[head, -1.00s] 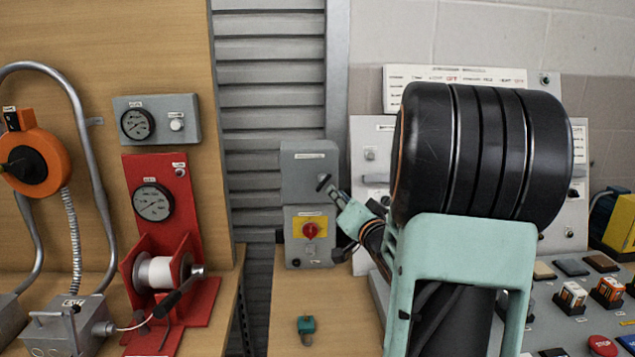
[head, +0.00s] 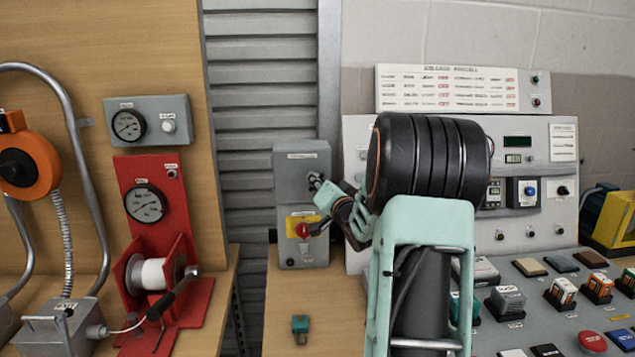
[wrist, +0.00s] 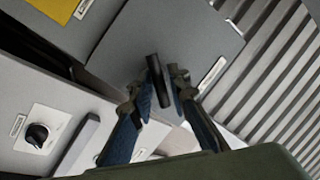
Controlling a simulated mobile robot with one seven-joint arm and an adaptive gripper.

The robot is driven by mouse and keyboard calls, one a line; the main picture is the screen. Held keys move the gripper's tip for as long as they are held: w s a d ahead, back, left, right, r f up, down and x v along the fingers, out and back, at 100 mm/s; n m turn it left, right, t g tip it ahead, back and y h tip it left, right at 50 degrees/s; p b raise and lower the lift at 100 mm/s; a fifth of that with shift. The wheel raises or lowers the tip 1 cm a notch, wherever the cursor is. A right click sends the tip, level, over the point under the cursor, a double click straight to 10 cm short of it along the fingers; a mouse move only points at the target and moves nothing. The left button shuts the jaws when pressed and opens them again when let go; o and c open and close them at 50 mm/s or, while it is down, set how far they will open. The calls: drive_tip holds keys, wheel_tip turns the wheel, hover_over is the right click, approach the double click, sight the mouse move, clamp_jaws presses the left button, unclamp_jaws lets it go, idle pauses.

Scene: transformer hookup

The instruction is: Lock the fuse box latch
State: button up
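The grey fuse box (head: 290,185) is on the wall left of the control panel in the head view. A yellow plate with a red knob (head: 303,229) is on its lower part. My gripper (head: 317,205) is in front of the box's right side, partly covering it. In the wrist view, a dark bar-shaped handle (wrist: 157,82), which looks like the latch, stands out from a grey face (wrist: 150,35). My gripper's fingers (wrist: 163,88) are on either side of it. A narrow gap shows on the right; I cannot tell whether the left finger touches it.
The control panel (head: 550,215) and sloping desk with several buttons and blocks fill the right. A small teal padlock-like item (head: 300,325) lies on the wooden bench below the box. A red winch stand (head: 150,210) and gauge box (head: 190,108) are to the left.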

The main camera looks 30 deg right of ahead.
clamp_jaws()
drive_tip(key=shift+n, duration=0.3)
drive_tip(key=n+b, duration=0.1)
drive_tip(key=n, duration=0.2)
drive_tip(key=shift+a+g, duration=0.1)
drive_tip(key=shift+g, duration=0.3)
drive_tip(key=shift+n+g+b, duration=0.4)
drive_tip(key=shift+n+b, duration=0.45)
drive_tip(key=shift+n, duration=0.75)
unclamp_jaws()
